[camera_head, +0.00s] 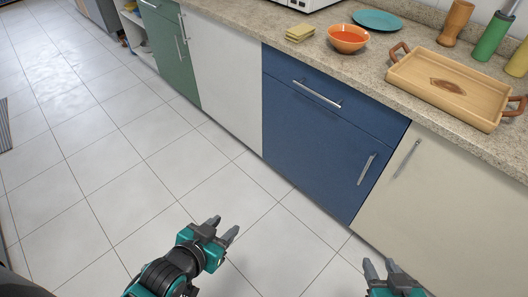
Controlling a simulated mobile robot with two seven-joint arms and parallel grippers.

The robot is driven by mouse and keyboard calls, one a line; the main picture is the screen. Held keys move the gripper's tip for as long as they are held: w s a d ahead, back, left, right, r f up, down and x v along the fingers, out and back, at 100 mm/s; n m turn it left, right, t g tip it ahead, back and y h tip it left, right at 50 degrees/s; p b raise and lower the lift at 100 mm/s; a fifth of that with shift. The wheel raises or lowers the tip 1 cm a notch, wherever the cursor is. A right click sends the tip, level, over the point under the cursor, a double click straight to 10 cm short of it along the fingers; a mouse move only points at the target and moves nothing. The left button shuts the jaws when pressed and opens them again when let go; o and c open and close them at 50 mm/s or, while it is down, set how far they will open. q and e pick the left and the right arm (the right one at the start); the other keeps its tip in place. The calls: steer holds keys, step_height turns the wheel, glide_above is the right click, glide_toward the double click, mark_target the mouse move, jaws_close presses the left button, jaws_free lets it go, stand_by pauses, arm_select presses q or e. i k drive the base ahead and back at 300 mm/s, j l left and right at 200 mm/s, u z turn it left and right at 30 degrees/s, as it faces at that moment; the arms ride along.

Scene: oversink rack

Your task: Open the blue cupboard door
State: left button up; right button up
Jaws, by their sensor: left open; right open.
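The blue cupboard door (312,138) is shut, below a blue drawer front (330,93) with a horizontal metal handle (317,94). The door's own metal handle (367,169) is upright and slanted in the picture, near the door's right edge. My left gripper (221,230) is open and empty over the floor tiles, to the left of and nearer than the blue door. My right gripper (379,268) is open and empty at the bottom of the view, below the door handle and apart from it.
The stone countertop (375,62) holds a wooden tray (449,88), an orange bowl (348,38), a teal plate (377,20) and yellow sponges (300,32). A cream cupboard (445,200) adjoins on the right, a white panel (222,75) on the left. The tiled floor (110,165) is clear.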

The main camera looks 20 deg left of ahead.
mark_target(334, 161)
steer(key=u, duration=0.1)
steer(key=i+j, duration=0.25)
steer(key=i+j+z, duration=0.3)
steer(key=i+j, duration=0.5)
steer(key=i+z, duration=0.15)
steer(key=z, duration=0.7)
